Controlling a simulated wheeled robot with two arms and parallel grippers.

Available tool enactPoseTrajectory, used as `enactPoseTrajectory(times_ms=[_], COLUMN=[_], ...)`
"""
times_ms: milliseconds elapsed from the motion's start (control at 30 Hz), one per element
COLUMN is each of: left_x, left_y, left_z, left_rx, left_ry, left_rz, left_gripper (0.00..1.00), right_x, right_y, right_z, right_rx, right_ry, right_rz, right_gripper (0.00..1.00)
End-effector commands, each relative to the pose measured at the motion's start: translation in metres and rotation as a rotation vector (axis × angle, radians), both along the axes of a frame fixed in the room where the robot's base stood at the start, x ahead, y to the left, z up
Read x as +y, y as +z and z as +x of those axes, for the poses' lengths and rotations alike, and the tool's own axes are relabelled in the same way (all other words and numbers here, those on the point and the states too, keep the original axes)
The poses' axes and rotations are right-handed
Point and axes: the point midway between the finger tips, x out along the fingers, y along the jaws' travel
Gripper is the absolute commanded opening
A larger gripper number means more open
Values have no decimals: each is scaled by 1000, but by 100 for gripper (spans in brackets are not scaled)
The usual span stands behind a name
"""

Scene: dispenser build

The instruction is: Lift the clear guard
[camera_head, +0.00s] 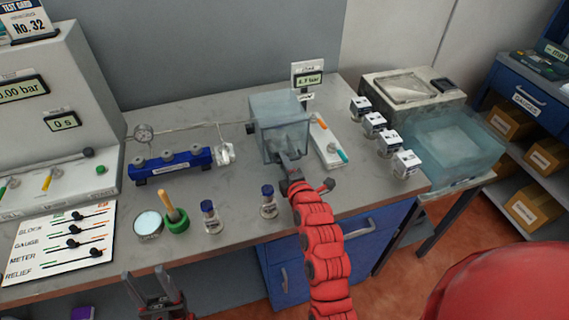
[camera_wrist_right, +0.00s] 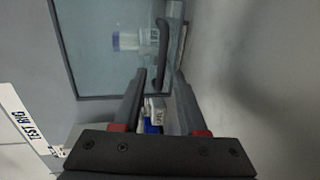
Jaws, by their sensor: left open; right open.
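The clear guard (camera_head: 280,125) is a see-through box standing on the bench below a small digital readout. In the right wrist view its pane (camera_wrist_right: 95,50) fills the upper left, with a dark handle (camera_wrist_right: 161,50) near its edge. My right gripper (camera_head: 287,160) is at the guard's front in the head view. In the right wrist view my right gripper (camera_wrist_right: 160,75) is open, its fingertips either side of the handle's near end; I cannot tell whether they touch it. The guard looks down. My left gripper (camera_head: 156,285) is open and empty at the bench's front edge.
Several labelled blocks (camera_head: 375,125) and a clear bin (camera_head: 450,145) are further right.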

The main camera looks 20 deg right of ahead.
Motion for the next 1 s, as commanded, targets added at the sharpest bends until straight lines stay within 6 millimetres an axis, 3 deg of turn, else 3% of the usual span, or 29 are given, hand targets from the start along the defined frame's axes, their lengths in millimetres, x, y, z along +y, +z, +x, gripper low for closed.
enactPoseTrajectory(times_ms=[133, 367, 1000], left_x=[0, 0, 0], left_y=[0, 0, 0], left_z=[0, 0, 0], left_rx=[0, 0, 0], left_ry=[0, 0, 0], left_rz=[0, 0, 0], left_gripper=[53, 53, 53], right_x=[0, 0, 0], right_y=[0, 0, -1], right_z=[0, 0, 0], right_rx=[0, 0, 1], right_ry=[0, 0, 0], right_rz=[0, 0, 0], right_gripper=[41, 0, 0])
